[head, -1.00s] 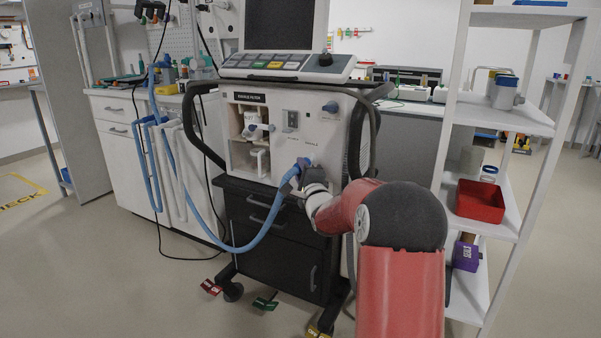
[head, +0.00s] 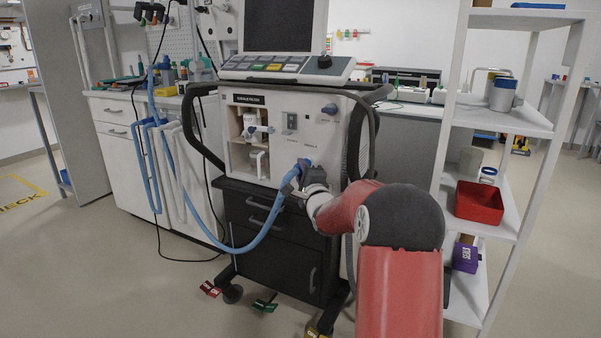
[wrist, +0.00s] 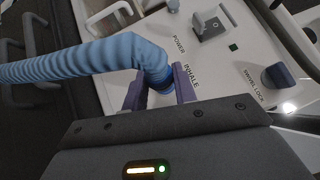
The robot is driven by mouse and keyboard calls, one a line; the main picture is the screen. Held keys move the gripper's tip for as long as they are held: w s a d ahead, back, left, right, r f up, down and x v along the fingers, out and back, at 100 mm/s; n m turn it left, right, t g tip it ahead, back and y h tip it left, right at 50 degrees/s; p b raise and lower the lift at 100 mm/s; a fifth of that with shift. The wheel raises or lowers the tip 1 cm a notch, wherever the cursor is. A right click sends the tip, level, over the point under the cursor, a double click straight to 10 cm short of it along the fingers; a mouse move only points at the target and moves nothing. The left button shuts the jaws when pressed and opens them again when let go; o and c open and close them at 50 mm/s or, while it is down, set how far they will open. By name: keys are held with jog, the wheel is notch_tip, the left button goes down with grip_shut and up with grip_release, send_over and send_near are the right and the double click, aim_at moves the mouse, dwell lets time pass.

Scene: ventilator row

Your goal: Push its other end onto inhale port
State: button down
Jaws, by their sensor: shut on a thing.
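The blue corrugated hose (head: 268,222) hangs in a loop from the left and rises to the ventilator's (head: 290,137) front face. In the wrist view the blue hose (wrist: 90,60) bends into an end cuff held between the purple fingers of my gripper (wrist: 160,90). My gripper also shows in the head view (head: 308,172), shut on the hose end at the lower right of the front panel. The INHALE label (wrist: 191,76) is right beside the fingers. The inhale port itself is hidden behind the cuff and fingers, so I cannot tell how far the cuff is seated.
A swivel lock knob (wrist: 279,76) and a power switch (wrist: 211,25) sit on the same panel. A white shelf (head: 500,118) with a red bin (head: 479,202) stands to the right. More hoses (head: 150,165) hang by the cabinet at left.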

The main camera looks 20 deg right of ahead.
jog(key=shift+w+d, duration=0.45)
jog(key=shift+d, duration=0.15)
dwell(0.8)
jog(key=c, duration=1)
grip_release()
jog(key=shift+c, duration=0.2)
